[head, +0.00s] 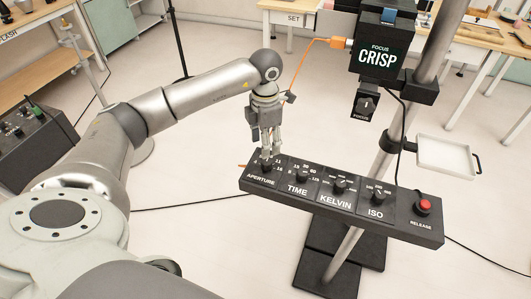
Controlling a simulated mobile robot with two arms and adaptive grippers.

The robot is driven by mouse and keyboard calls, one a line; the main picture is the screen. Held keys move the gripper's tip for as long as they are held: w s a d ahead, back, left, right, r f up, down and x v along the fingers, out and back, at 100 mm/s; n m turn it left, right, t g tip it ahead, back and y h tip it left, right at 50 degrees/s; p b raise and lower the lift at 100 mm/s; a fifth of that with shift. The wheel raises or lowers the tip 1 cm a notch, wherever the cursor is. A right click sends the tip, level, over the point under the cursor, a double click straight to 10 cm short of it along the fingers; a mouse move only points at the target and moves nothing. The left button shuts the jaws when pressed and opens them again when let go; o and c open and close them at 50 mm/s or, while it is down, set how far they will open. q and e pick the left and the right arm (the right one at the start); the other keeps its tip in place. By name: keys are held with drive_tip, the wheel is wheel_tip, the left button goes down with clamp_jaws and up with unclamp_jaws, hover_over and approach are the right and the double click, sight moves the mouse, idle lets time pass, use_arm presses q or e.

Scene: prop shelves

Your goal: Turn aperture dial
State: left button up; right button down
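The aperture dial (266,168) is the leftmost knob on a black control panel (420,236), above the label APERTURE. My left gripper (268,156) points down at this dial, with its fingertips at or around the knob. The fingers cover most of the dial, so its pointer setting is hidden, and whether they grip it cannot be told. My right gripper is not in view.
The TIME (303,174), KELVIN (340,185) and ISO (378,194) dials sit along the panel, with a red RELEASE button (424,206) at the right end. A black box reading FOCUS CRISP (380,55) hangs above. A small white tray (446,155) juts out right of the pole (395,140).

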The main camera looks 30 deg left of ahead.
use_arm(q)
drive_tip(key=shift+r, duration=2.3)
drive_tip(key=shift+d, duration=0.1)
